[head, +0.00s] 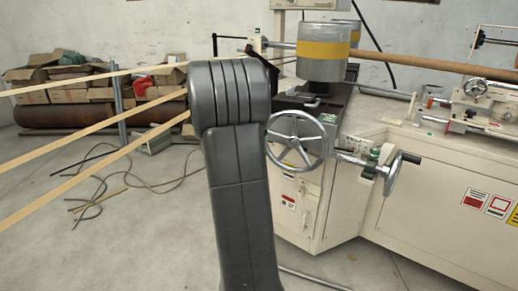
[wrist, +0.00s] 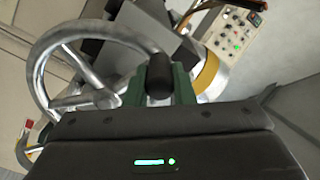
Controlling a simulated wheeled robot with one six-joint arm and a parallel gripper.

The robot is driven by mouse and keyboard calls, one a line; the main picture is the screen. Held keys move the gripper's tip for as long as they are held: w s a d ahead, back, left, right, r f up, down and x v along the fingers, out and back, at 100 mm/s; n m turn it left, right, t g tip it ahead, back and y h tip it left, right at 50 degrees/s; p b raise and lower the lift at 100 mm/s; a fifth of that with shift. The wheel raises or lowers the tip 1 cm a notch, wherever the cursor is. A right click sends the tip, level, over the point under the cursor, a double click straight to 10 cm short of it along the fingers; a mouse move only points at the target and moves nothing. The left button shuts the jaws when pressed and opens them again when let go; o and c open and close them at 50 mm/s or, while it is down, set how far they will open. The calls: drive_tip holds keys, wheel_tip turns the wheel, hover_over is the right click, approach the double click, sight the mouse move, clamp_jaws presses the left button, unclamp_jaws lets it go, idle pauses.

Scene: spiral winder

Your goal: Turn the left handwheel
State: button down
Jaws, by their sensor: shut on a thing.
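The left handwheel (head: 297,140) is a silver spoked wheel on the front of the machine, just right of my dark grey arm, which covers a little of its left side in the head view. In the wrist view its shiny rim (wrist: 40,72) curves across the upper left. A black handle (wrist: 159,76) stands at the rim's right side there. My gripper (wrist: 160,88), with green fingers on both sides of the handle, is shut on it. The gripper is hidden behind my arm in the head view.
A grey drum with a yellow band (head: 322,50) is above.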

sight(281, 116)
drive_tip(key=d+r+m+b, duration=0.1)
drive_tip(key=m, duration=0.1)
drive_tip(key=d+r+m, duration=0.1)
drive_tip(key=r+m, duration=0.1)
drive_tip(key=s+d+r+m+b, duration=0.1)
drive_tip(key=r+m, duration=0.1)
drive_tip(key=shift+s+r+b, duration=0.1)
drive_tip(key=shift+b, duration=0.25)
drive_tip(key=shift+s+d+r+m+b, duration=0.25)
drive_tip(key=shift+d+r+m+b, duration=0.25)
drive_tip(key=shift+m, duration=0.4)
drive_tip(key=shift+s+d+r+m+b, duration=0.2)
drive_tip(key=shift+d+r+m, duration=0.15)
drive_tip(key=shift+d+m, duration=0.45)
drive_tip(key=shift+a, duration=0.1)
drive_tip(key=c, duration=1.2)
unclamp_jaws()
drive_tip(key=shift+c, duration=0.2)
drive_tip(key=p+v, duration=0.1)
drive_tip(key=v, duration=1.2)
drive_tip(key=shift+s, duration=0.4)
